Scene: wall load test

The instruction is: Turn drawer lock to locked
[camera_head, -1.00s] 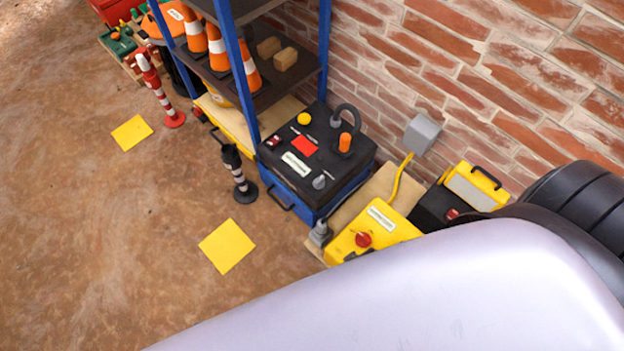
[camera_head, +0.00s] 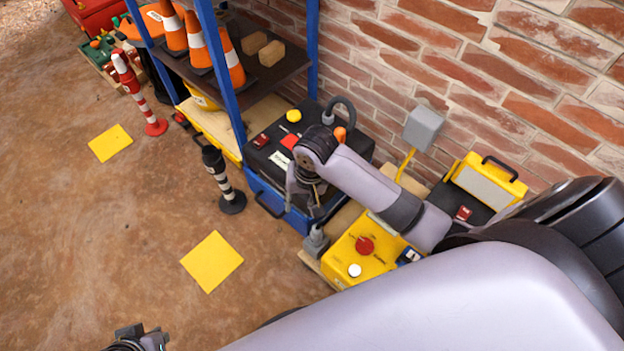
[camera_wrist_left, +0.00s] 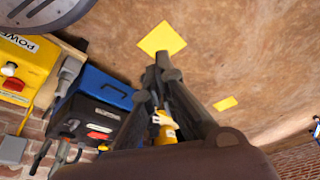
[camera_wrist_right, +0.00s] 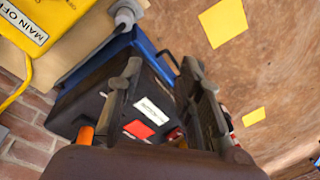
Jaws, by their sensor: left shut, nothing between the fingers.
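My left gripper (camera_wrist_left: 163,62) is shut and empty over the floor.
A yellow control box (camera_head: 352,268) with a red knob (camera_head: 365,246) stands right of the unit, a grey plug (camera_head: 316,241) between them. A black-and-white post (camera_head: 224,182) stands in front. Shelf uprights (camera_head: 220,75) rise behind. The floor by the yellow square (camera_head: 212,261) is clear.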

